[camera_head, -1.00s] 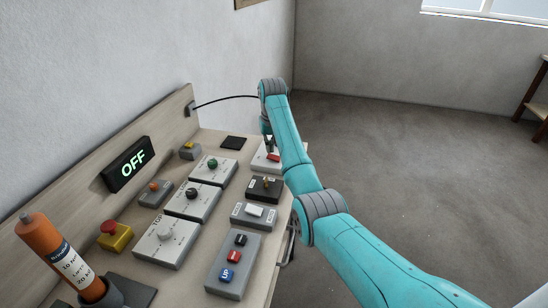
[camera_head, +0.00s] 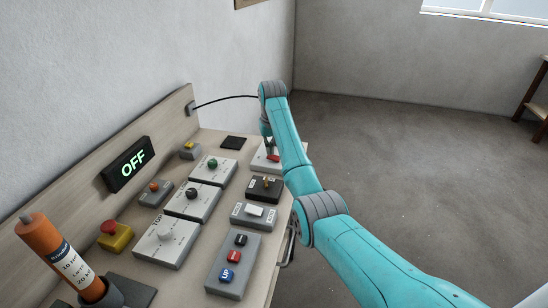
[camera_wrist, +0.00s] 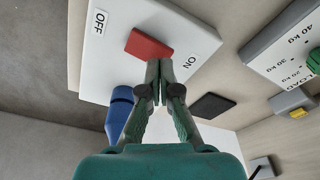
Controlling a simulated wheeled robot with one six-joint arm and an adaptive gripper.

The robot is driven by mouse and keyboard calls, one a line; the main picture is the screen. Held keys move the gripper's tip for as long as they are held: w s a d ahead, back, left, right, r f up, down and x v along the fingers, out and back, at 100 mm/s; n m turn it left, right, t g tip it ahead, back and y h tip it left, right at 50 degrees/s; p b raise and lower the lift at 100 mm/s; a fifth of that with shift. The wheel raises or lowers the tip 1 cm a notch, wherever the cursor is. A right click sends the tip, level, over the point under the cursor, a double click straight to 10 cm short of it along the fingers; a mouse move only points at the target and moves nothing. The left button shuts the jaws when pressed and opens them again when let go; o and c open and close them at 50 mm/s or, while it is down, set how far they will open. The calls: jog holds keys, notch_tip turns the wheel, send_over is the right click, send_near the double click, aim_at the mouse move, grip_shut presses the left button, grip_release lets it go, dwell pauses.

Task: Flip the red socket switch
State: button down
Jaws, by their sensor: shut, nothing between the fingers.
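The red socket switch (camera_wrist: 148,45) sits on a white plate (camera_wrist: 185,22) marked OFF on the left and ON on the right in the wrist view. My gripper (camera_wrist: 160,64) is shut and empty, its fingertips at the lower right edge of the red switch, on the ON side. I cannot tell whether they touch it. In the head view the white plate (camera_head: 259,161) is at the far right of the bench, partly hidden by my arm. Which way the switch is tipped is unclear.
A blue part (camera_wrist: 119,112) lies beside the fingers in the wrist view. A black display (camera_head: 127,164) reads OFF. Several switch and knob boxes, such as the black one (camera_head: 264,188), fill the bench near the plate. A dark pad (camera_head: 233,142) lies behind.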

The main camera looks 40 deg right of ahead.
aim_at(270, 156)
jog(key=shift+f, duration=0.75)
dwell(0.4)
jog(key=shift+r, duration=3.55)
